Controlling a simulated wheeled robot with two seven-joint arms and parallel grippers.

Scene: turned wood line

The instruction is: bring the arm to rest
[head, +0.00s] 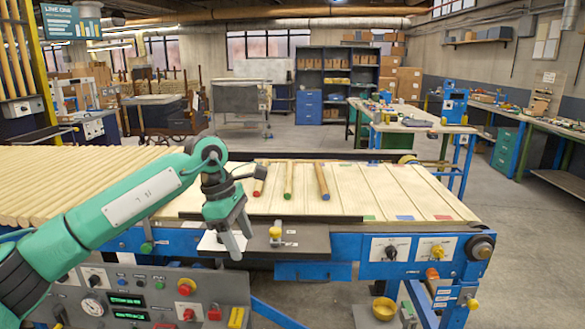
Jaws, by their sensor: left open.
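My green left arm comes in from the left and reaches over the front of the wooden line table. My left gripper (236,241) points downward, open and empty, above a white plate (210,243) at the table's front edge. Three turned wood sticks with coloured ends lie on the slatted top behind it: one red-ended (260,180), one green-ended (288,181) and one blue-ended (323,181). The gripper is apart from all of them. My right gripper is not in view.
A control panel (150,300) with buttons and a gauge stands below. The slatted top's right side (400,190) is clear.

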